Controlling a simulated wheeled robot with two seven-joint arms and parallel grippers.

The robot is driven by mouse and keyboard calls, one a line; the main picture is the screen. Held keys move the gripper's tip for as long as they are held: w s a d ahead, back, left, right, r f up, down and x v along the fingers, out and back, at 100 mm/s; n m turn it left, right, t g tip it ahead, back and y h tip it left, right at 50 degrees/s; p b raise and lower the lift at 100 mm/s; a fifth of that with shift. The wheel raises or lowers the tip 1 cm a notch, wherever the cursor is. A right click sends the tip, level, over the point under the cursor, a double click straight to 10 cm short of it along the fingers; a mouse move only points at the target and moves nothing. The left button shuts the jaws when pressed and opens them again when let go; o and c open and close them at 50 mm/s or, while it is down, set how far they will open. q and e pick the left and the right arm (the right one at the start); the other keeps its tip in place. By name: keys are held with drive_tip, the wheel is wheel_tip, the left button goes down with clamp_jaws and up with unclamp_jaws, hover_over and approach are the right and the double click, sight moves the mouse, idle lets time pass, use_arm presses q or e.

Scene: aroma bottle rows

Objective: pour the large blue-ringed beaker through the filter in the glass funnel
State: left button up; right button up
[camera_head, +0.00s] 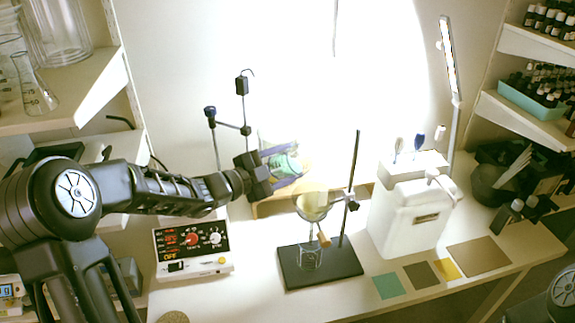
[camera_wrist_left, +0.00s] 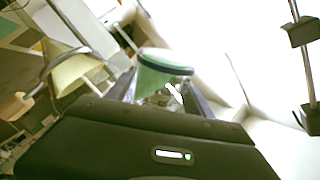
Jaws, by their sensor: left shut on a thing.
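My left gripper (camera_head: 284,170) is shut on the large beaker (camera_head: 284,158), which holds green contents and is raised above the table, up and left of the funnel. The beaker (camera_wrist_left: 162,72) also shows in the left wrist view, with a dark blue ring at its rim. The glass funnel (camera_head: 313,204) with a pale filter sits in the stand's ring; the filter (camera_wrist_left: 76,70) shows in the left wrist view, apart from the beaker. A small beaker (camera_head: 311,258) stands on the stand's base below the funnel. My right gripper is not in view.
The dark stand base (camera_head: 318,270) has an upright rod (camera_head: 350,190) right of the funnel. A control box (camera_head: 193,247) stands at left, and a white container (camera_head: 408,220) at right. Another clamp stand (camera_head: 242,120) rises behind my gripper. Flat coloured squares (camera_head: 422,274) lie at front right.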

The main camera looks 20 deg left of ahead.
use_arm(q)
drive_tip(key=shift+f+m+b, duration=0.2)
drive_tip(key=shift+m+b, duration=0.3)
drive_tip(key=shift+b, duration=0.05)
drive_tip(key=shift+r+m+y+b, duration=0.4)
drive_tip(key=shift+r+m, duration=0.15)
drive_tip(key=shift+m, duration=0.15)
drive_tip(key=shift+d+f+m+b, duration=0.1)
drive_tip(key=shift+f+m+b, duration=0.2)
drive_tip(key=shift+m+b, duration=0.85)
idle(2.4)
drive_tip(key=shift+s+d+r+b, duration=0.3)
drive_tip(key=shift+d+b, duration=0.1)
drive_tip(key=shift+b, duration=1)
idle(1.8)
